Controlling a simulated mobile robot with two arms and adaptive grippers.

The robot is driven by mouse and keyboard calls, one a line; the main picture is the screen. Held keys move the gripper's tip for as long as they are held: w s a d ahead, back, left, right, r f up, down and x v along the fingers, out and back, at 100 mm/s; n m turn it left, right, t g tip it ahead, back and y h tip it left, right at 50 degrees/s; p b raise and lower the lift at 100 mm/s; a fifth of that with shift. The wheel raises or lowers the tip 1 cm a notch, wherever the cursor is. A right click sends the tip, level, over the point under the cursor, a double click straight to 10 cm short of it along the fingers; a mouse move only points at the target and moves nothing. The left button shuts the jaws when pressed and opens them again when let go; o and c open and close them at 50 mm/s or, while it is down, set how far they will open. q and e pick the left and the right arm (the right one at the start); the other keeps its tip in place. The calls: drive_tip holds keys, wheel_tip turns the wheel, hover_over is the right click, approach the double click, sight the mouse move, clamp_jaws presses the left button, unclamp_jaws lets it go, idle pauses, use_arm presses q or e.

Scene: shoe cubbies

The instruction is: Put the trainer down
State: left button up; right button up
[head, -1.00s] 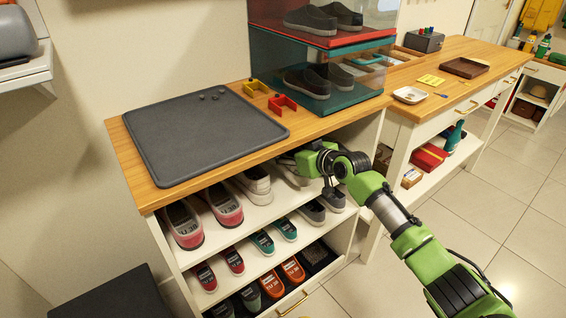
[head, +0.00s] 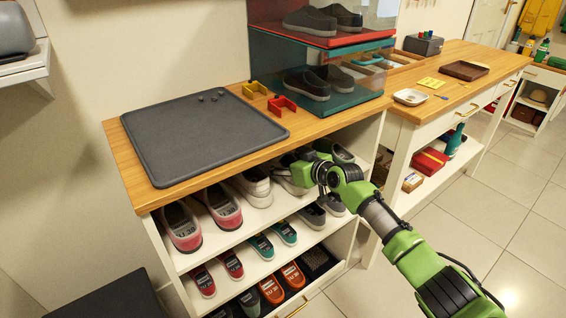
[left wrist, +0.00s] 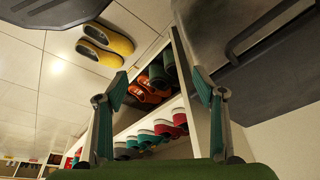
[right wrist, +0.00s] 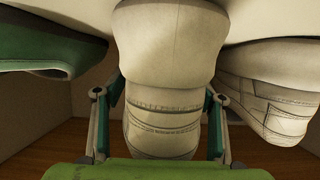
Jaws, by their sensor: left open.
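The white trainer (head: 286,181) is in the top compartment of the shoe cubby, partly hidden by my right gripper (head: 316,192). In the right wrist view the pale trainer (right wrist: 163,125) fills the space between the two fingers, with a finger close against each side. My right gripper (right wrist: 163,108) is shut on it. The trainer is at shelf level; whether its whole sole touches the shelf cannot be told. My left gripper (left wrist: 156,72) is open and empty, and it is outside the head view.
A matching white trainer (head: 256,186) stands to the left, and a dark green shoe (head: 337,150) to the right. Red-and-grey trainers (head: 181,224) stand further left. The cubby top carries a grey mat (head: 205,135). Yellow shoes (left wrist: 104,45) lie on the floor in the left wrist view.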

sight(285, 161)
idle(0.3)
